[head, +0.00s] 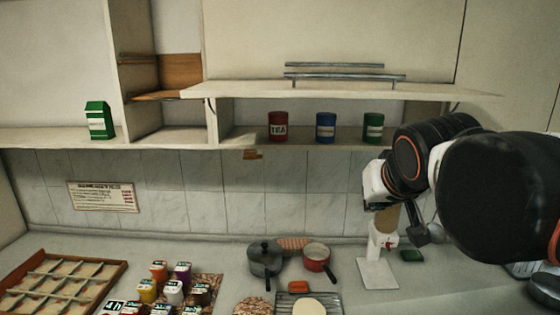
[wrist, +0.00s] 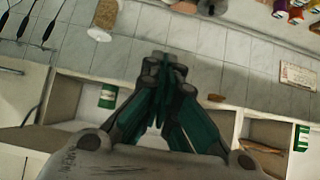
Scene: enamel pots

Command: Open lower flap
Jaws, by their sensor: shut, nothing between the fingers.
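The lower flap (head: 330,91) is a long pale panel in the head view. It stands out nearly level above an uncovered compartment, seen almost edge-on. A metal bar handle (head: 345,78) runs along it, just below a second bar handle (head: 335,65) on the upper front. A red TEA tin (head: 278,127), a blue tin (head: 325,128) and a green tin (head: 373,128) stand in the compartment. My gripper (wrist: 163,62) is shut and empty in the wrist view, in front of the tiles. In the head view my arm is at the right, below the flap and apart from its handle.
A green carton (head: 98,121) stands on the left shelf. Pots (head: 265,259), small jars (head: 173,290) and a wooden tray (head: 115,270) cover parts of the counter. A paper roll on a stand (head: 378,270) is close below my arm. The tiled wall is mostly clear.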

